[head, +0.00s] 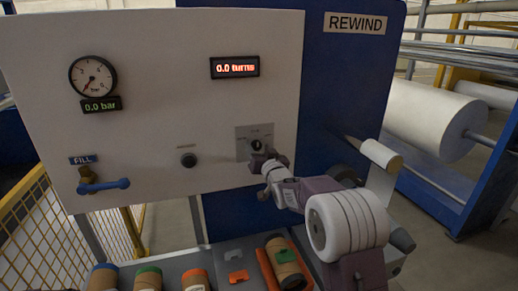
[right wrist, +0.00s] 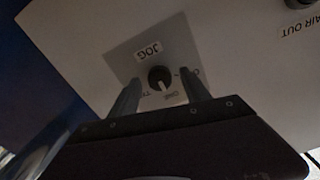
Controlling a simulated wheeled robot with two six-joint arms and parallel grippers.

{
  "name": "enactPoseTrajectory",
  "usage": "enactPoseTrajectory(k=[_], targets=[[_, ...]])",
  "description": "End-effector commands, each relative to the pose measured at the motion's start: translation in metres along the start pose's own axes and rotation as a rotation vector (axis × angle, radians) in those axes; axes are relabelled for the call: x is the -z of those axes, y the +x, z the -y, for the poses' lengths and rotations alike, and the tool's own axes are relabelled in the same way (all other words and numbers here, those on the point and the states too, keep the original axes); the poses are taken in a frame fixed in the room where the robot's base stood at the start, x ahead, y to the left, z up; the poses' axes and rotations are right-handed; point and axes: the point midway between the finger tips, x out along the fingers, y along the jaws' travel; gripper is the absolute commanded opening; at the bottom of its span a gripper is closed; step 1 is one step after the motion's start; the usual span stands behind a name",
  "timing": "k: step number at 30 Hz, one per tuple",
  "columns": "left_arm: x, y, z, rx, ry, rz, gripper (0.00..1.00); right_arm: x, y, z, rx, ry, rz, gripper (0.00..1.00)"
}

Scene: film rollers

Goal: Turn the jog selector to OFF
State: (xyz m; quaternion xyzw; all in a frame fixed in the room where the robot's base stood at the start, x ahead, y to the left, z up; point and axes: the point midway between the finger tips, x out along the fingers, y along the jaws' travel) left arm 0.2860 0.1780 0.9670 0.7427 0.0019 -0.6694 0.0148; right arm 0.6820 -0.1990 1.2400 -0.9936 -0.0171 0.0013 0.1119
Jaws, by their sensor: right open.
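The jog selector (head: 256,145) is a small dark knob on a grey plate on the white panel. In the right wrist view the knob (right wrist: 160,78) sits under an upside-down JOG label. Its pale pointer mark faces down, toward my gripper's body. The small position labels around it are too blurred to read surely. My right gripper (right wrist: 160,86) is open, with one finger on each side of the knob in the picture. I cannot tell whether the fingers touch it. In the head view my right gripper (head: 262,160) is at the plate's lower edge, partly covering it. My left gripper is out of view.
A dark round button (head: 188,160) is left of the selector. A gauge (head: 93,77), a turns display (head: 235,67) and a blue FILL valve handle (head: 104,186) are on the panel. Several rolls, including a green-marked one (head: 287,262), lie below. A yellow fence (head: 45,235) stands left.

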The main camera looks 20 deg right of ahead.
Motion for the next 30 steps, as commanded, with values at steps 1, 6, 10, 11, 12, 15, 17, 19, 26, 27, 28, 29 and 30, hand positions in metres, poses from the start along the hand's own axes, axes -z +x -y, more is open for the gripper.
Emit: enactPoseTrajectory(k=[1,6,10,11,12,15,17,19,26,27,28,29,30], targets=[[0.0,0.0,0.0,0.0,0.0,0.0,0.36,0.0,0.0,0.0,0.0,0.0,0.0,0.55],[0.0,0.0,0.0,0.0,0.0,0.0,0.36,0.0,0.0,0.0,0.0,0.0,0.0,0.08],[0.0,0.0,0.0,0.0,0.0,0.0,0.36,0.0,0.0,0.0,0.0,-0.001,0.001,0.0],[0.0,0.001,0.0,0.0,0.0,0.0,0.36,0.0,0.0,0.0,0.0,-0.002,0.0,0.0],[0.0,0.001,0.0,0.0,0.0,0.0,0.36,-0.001,0.0,0.0,0.0,-0.005,0.0,0.0],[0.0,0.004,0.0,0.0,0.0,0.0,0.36,-0.001,0.0,0.0,0.0,-0.022,0.0,0.0],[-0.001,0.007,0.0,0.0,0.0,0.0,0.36,-0.002,-0.001,-0.001,0.0,-0.042,0.001,0.0],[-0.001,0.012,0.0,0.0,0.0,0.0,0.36,-0.003,-0.001,-0.001,0.0,-0.074,0.0,0.0],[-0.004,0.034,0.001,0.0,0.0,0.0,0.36,-0.005,-0.001,-0.001,0.0,-0.246,-0.001,0.0],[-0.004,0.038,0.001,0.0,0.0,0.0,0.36,-0.006,-0.001,-0.002,0.0,-0.283,-0.001,0.0],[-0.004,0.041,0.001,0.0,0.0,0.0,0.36,-0.006,-0.001,-0.002,0.0,-0.312,-0.001,0.0],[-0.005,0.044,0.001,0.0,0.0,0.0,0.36,-0.005,-0.001,-0.002,0.0,-0.342,-0.002,0.0],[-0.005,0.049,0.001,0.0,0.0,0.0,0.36,-0.006,-0.001,-0.002,0.0,-0.38,-0.001,0.0]])
